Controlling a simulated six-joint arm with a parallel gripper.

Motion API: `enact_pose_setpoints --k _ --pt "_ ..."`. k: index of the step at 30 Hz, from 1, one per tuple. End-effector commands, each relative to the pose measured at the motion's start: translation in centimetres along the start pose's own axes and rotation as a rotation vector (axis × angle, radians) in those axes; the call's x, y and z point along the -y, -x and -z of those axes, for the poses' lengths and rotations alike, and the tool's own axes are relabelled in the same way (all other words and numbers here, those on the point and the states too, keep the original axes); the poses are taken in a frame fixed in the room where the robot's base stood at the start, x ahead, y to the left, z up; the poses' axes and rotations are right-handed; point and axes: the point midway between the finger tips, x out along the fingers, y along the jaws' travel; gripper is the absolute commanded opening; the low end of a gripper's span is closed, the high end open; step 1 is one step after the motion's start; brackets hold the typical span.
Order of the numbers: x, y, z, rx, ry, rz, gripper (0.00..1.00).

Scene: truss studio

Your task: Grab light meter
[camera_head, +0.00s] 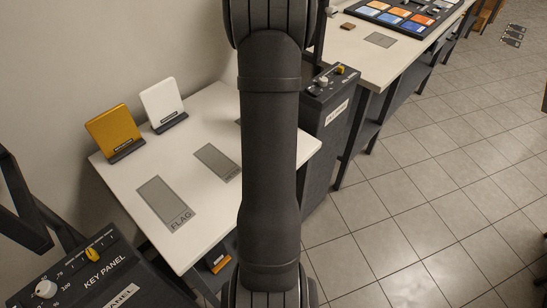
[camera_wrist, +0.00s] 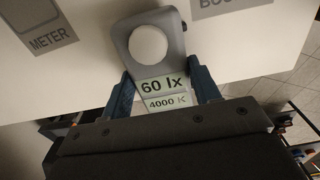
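In the wrist view the light meter (camera_wrist: 120,38) is a grey rounded body with a white round dome and pale display plates reading "60 lx" and "4000 K". My gripper (camera_wrist: 160,83) has one blue finger against each side of the meter's lower body, with no clear gap showing, and appears shut on it. The meter's lower end is hidden behind my gripper's dark body. I cannot tell whether it touches the table below. In the head view my arm hides the gripper and the meter.
The white table (camera_head: 128,182) carries a yellow panel (camera_head: 114,133), a white panel (camera_head: 162,103) and a grey FLAG patch (camera_head: 165,203). The METER patch (camera_wrist: 45,28) lies left of the meter in the wrist view. A key panel (camera_head: 95,275) stands at lower left.

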Motion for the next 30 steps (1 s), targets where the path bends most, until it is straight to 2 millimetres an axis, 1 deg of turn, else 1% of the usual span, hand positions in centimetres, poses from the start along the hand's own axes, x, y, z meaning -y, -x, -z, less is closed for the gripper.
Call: enact_pose_setpoints --k 1,2,9,14,17,20,22,24,30 --pt "0.0 0.0 0.0 0.0 0.0 0.0 0.35" --pt "0.0 0.0 0.0 0.0 0.0 0.0 0.3" --pt "0.0 0.1 0.0 0.001 0.0 0.001 0.29" --pt "0.1 0.7 0.0 0.002 0.0 0.002 0.29" --pt "0.1 1.6 -0.1 0.003 0.0 0.003 0.29" --pt "0.1 3.1 -0.1 0.004 0.0 0.004 0.29" --pt "0.1 4.4 -0.1 0.005 0.0 0.005 0.29" --pt "0.4 5.2 1.8 0.003 -0.006 0.003 0.29" --pt "1.3 8.0 6.4 0.003 -0.007 0.004 0.29"
